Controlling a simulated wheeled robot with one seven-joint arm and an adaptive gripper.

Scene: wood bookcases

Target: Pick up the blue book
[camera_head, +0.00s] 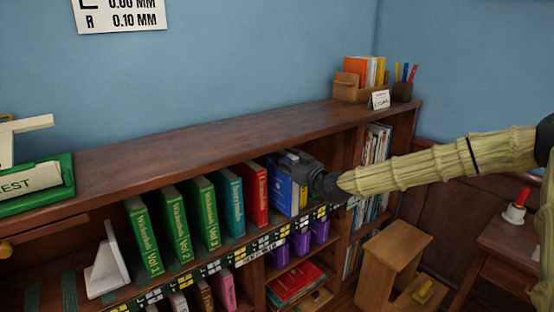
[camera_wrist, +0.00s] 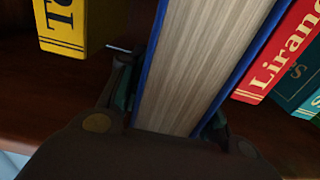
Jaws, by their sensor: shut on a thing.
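My gripper (camera_head: 303,172) reaches in from the right at the book's upper part. In the wrist view, my gripper (camera_wrist: 170,105) has one finger on each side of the book and is shut on it. The fingertips are partly hidden beside the covers.
A red book (camera_head: 255,194) stands close on the left, then teal (camera_head: 230,203) and green books (camera_head: 204,212). A yellow book (camera_wrist: 65,25) is on the other side in the wrist view. The bookcase top (camera_head: 215,138) overhangs the shelf. A wooden step stool (camera_head: 392,262) stands below right.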

